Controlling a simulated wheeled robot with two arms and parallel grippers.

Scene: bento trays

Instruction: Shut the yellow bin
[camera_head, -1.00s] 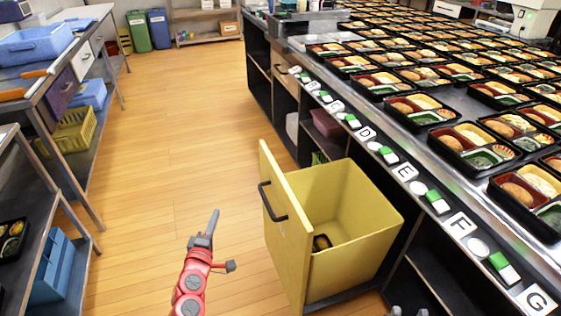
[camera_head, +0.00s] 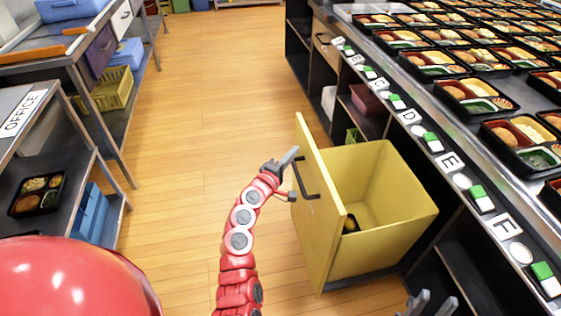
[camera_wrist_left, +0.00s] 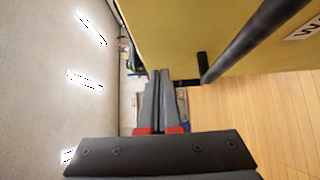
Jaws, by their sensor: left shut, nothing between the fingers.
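The yellow bin (camera_head: 390,200) is a pull-out drawer under the counter and stands open, drawn out into the aisle. Its tall front panel (camera_head: 318,230) carries a black bar handle (camera_head: 304,178). A small dark item (camera_head: 350,223) lies inside. My left gripper (camera_head: 290,156) is shut and empty, just left of the panel near the upper handle. In the left wrist view its closed fingers (camera_wrist_left: 158,75) point past the handle (camera_wrist_left: 245,45) and the yellow panel (camera_wrist_left: 175,35); contact cannot be told. My right gripper (camera_head: 432,300) shows only its grey fingertips, apart, at the bottom edge.
The counter (camera_head: 400,95) with bento trays and lettered tiles runs along the right above the bin. Shelving with a yellow basket (camera_head: 112,92) and blue bins (camera_head: 90,212) stands on the left. The wooden floor (camera_head: 200,150) between is clear.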

